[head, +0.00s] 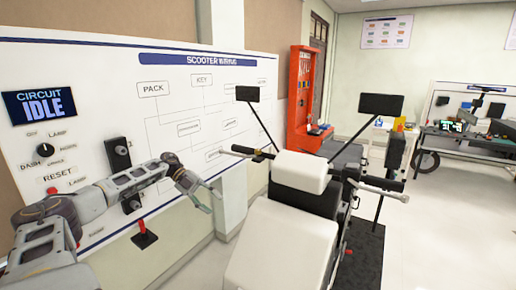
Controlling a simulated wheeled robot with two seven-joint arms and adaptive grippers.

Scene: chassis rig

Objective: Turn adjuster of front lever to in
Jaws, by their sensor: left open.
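A white and black scooter (278,243) stands in the middle of the head view, with a handlebar end on each side. The left handlebar end (243,150) has a dark grip and a thin lever beside it. The right handlebar end (384,185) has a pale tip. The front lever's adjuster is too small to make out, and I cannot tell its setting. My left gripper (212,197) is open and empty, in front of the wall board, left of and lower than the left handlebar end. It is apart from the scooter. My right gripper is out of view.
Mirrors (247,93) (381,104) stand above the handlebars. A red tool cabinet (303,95) and a workbench (470,140) are behind. Floor at right is clear.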

